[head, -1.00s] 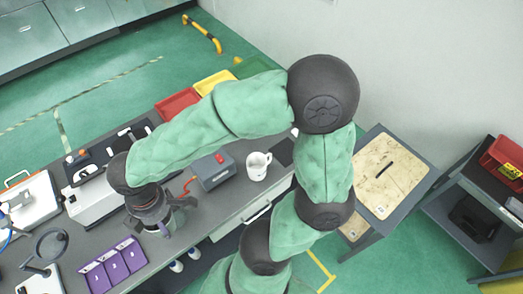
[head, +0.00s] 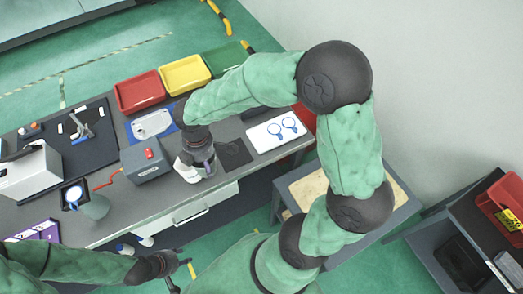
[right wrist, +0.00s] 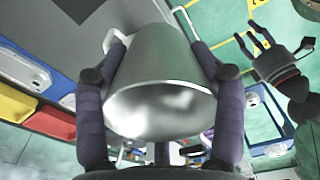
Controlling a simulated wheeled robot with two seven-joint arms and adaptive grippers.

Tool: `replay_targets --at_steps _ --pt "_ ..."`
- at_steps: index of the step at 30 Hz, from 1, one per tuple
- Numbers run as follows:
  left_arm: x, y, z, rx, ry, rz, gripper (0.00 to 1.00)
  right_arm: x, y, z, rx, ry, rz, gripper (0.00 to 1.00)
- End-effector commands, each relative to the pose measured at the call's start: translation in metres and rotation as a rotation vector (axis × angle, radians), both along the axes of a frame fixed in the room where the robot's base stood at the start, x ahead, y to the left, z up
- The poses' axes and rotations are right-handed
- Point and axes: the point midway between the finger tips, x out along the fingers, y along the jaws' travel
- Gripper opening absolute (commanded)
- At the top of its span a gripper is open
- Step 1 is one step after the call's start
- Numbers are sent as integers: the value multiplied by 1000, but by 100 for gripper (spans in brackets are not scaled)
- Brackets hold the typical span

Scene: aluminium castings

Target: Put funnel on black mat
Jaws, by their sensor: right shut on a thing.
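The funnel (right wrist: 160,75), a silver cone, is between the fingers of my right gripper (right wrist: 158,48), its wide mouth facing the wrist camera. In the head view my right gripper (head: 205,165) is over the bench, just left of the black mat (head: 235,154), and hides most of the funnel. The mat also shows in the right wrist view (right wrist: 76,6), apart from the funnel.
Red (head: 140,91), yellow (head: 186,76) and green bins line the back. A white board with blue rings (head: 278,132) lies right of the mat. A greenish jar (head: 97,206) stands at the front left.

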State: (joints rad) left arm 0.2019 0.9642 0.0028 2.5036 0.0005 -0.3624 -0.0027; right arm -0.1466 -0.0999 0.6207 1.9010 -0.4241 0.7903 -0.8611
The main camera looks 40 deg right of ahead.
Motion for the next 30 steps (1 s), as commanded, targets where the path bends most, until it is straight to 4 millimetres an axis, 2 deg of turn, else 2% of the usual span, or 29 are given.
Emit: replay_targets --at_steps 5,17,21,25,30 --pt "1 1 -3 0 -2 2 40 7 -9 -9 -1 0 6 32" --pt "1 0 -14 0 -2 2 40 41 -82 -46 -2 1 3 32" --pt "1 0 -19 0 -1 1 40 49 -100 -71 -1 4 4 32" --pt "1 0 -22 0 -1 1 40 55 -112 -87 -1 2 5 32" --pt "1 0 -23 0 -1 1 40 59 -119 -95 -1 0 8 32"
